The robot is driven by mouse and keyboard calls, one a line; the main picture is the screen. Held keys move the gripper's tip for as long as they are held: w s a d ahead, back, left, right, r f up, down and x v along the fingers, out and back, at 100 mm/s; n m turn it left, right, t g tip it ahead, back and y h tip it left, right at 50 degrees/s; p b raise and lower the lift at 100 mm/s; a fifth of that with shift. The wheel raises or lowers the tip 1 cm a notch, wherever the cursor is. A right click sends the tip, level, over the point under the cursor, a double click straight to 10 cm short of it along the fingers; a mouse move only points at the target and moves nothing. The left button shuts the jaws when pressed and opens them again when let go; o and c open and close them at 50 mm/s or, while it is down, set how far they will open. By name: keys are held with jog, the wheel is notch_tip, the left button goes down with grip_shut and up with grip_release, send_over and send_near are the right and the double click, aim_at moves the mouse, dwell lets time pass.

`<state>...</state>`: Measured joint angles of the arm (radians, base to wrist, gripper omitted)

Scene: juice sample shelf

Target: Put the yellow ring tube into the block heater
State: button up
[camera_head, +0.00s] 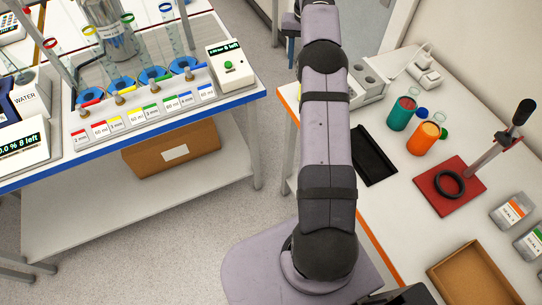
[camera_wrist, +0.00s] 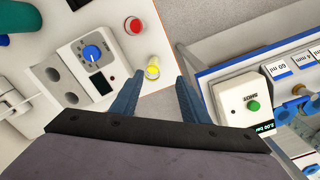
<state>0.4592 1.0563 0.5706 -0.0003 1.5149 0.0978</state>
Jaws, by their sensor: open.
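The yellow ring tube (camera_head: 89,31) is a clear tube with a yellow ring at its top. It stands over a blue round seat at the back of the left bench, between the red ring tube (camera_head: 50,44) and the green ring tube (camera_head: 128,18). The block heater (camera_wrist: 86,60) is a white box with a blue knob, a dark display and round wells. It also shows in the head view (camera_head: 367,83), partly behind my arm. My gripper (camera_wrist: 160,82) is open and empty in the wrist view, away from the yellow ring tube.
A blue ring tube (camera_head: 166,8) stands in the same row, behind labelled valves and a white control box (camera_head: 227,66). A yellow cylinder (camera_wrist: 152,70) and a red cylinder (camera_wrist: 134,25) are near the heater. Teal (camera_head: 402,113) and orange (camera_head: 426,134) containers stand on the right bench.

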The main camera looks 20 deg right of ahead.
jog(key=s+a+r+n, duration=0.15)
jog(key=s+a, duration=0.25)
jog(key=a, duration=0.4)
jog(key=s+a+n, duration=0.2)
jog(key=s+a, duration=0.2)
jog(key=a, duration=0.3)
jog(key=s+a+f+n, duration=0.1)
jog(key=s+a, duration=0.2)
jog(key=s, duration=0.4)
jog(key=s+a+f+n, duration=0.1)
jog(key=s+a+f, duration=0.1)
jog(key=s+a, duration=0.2)
jog(key=s+a+f+n, duration=0.1)
jog(key=s+a+f, duration=0.1)
jog(key=s, duration=0.9)
jog(key=shift+a+f, duration=0.25)
jog(key=shift+a, duration=0.65)
jog(key=shift+o, duration=0.6)
